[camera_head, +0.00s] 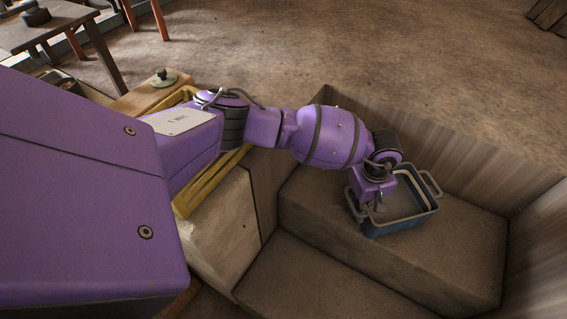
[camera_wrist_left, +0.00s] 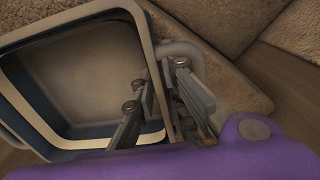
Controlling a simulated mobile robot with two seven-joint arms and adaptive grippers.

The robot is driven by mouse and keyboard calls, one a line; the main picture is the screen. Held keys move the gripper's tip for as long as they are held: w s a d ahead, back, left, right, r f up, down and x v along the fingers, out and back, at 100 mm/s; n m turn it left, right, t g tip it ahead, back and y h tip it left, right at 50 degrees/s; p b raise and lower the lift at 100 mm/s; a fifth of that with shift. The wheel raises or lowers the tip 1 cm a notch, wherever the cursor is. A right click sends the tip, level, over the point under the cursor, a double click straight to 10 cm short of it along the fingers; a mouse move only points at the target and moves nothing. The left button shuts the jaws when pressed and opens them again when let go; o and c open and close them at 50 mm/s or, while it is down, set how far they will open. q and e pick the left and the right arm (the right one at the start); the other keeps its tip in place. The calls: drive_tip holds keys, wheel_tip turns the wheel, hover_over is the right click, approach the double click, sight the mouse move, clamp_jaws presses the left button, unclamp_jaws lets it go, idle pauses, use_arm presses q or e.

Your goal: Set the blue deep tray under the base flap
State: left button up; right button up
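The blue deep tray (camera_head: 398,222) has a pale grey inside and a loop handle at each end. In the head view it is on or just above a brown ledge in a sunken pit; contact below is hidden. My left gripper (camera_head: 379,206) points down at the tray's near-left side. In the left wrist view the fingers (camera_wrist_left: 160,107) straddle the tray's rim (camera_wrist_left: 150,40), one inside the tray and one outside, by the handle. Whether they press the wall is unclear. My right gripper is out of view. I cannot make out the base flap.
The ledge (camera_head: 430,262) fills the pit's middle, with a lower floor (camera_head: 310,285) in front. Plank walls (camera_head: 475,155) bound the pit. A yellow frame (camera_head: 212,180) and a pale block (camera_head: 222,230) stand left. A table (camera_head: 60,25) is at the far left.

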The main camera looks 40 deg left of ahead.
use_arm(q)
drive_tip(key=shift+r, duration=0.1)
clamp_jaws()
drive_tip(key=shift+w, duration=0.1)
